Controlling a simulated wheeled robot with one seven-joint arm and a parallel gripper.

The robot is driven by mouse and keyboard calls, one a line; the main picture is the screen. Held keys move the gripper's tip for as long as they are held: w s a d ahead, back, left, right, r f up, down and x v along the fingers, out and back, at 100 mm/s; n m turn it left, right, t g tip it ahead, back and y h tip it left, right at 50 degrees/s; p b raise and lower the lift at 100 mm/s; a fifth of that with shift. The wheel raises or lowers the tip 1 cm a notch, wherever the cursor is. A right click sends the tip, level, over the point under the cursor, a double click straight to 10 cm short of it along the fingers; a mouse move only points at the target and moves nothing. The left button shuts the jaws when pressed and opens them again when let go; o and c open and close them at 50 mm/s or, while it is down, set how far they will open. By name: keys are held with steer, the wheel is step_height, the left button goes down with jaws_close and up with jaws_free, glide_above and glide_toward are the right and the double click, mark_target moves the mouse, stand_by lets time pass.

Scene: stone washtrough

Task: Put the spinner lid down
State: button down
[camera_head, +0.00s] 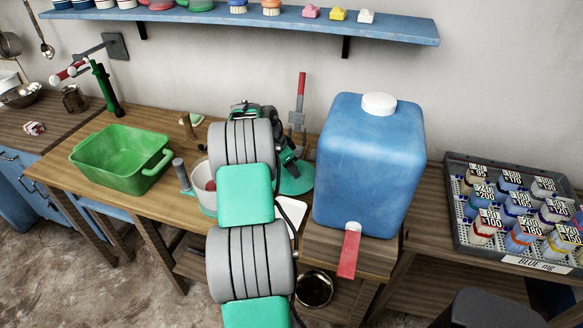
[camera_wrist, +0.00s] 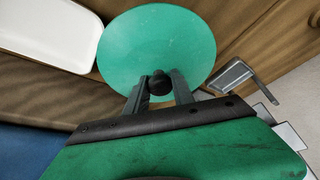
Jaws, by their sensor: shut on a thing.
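The spinner lid (camera_wrist: 157,40) is a round green disc with a black knob in the middle. My gripper (camera_wrist: 160,88) is shut on the knob, with one finger on each side of it. In the head view the lid (camera_head: 297,182) shows partly behind my arm, over the wooden counter left of the blue water tank. I cannot tell whether it touches the counter. A whitish bowl with something red inside (camera_head: 203,190), perhaps the spinner, stands left of my arm and is partly hidden by it.
The blue tank (camera_head: 368,165) with a red tap stands close to the lid's right. A white tray or board (camera_wrist: 50,28) lies beside the lid. A green basin (camera_head: 122,160) is at the left, a bottle crate (camera_head: 463,240) at the right. A shelf (camera_head: 395,32) runs above.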

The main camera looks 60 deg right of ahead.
steer(key=shift+f, duration=0.1)
steer(key=shift+f+b, duration=0.55)
steer(key=shift+b, duration=0.05)
steer(key=c, duration=1.1)
jaws_free()
